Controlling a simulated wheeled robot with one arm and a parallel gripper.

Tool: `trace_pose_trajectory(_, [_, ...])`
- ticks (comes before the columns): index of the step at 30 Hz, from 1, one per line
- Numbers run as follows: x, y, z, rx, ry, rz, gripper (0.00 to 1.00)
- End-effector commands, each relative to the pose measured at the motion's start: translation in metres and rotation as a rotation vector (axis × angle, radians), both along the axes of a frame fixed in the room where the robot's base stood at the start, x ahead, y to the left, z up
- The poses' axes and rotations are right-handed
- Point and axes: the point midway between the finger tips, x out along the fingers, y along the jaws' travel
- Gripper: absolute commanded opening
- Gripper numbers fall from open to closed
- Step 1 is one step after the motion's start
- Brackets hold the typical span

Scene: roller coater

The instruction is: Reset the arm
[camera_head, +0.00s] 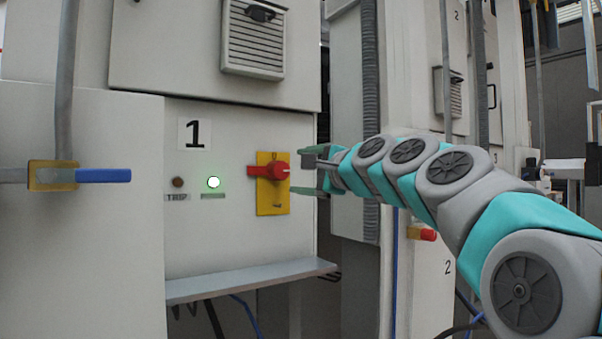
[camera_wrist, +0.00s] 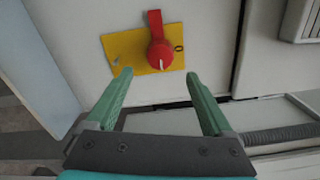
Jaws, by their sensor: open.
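My arm reaches in from the right in the head view, and my gripper (camera_head: 303,174) is close to a red rotary switch (camera_head: 270,171) on a yellow plate (camera_head: 272,206). In the head view the red handle lies sideways. In the wrist view my gripper (camera_wrist: 158,88) is open and empty, its two green fingers apart. The red switch (camera_wrist: 158,50) and its yellow plate (camera_wrist: 125,48) show beyond and between the fingertips, with nothing held. A "0" mark shows on the plate beside the knob. I cannot tell whether a fingertip touches the handle.
The cabinet panel marked 1 (camera_head: 195,134) has a lit lamp (camera_head: 214,182) and a dark TRIP button (camera_head: 178,182). A shelf (camera_head: 250,279) juts out below. A pipe valve with a blue handle (camera_head: 103,175) is at left. A second cabinet stands behind my arm.

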Motion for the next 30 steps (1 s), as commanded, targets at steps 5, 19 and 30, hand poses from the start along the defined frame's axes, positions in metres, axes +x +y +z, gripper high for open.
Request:
trace_pose_trajectory(5, [0.0, 0.0, 0.0, -0.001, 0.001, 0.0, 0.86])
trace_pose_trajectory(19, [-0.082, 0.008, -0.206, -0.629, 0.187, 0.171, 0.86])
trace_pose_trajectory(30, [-0.234, -0.055, -0.404, -1.168, 0.423, 0.521, 0.86])
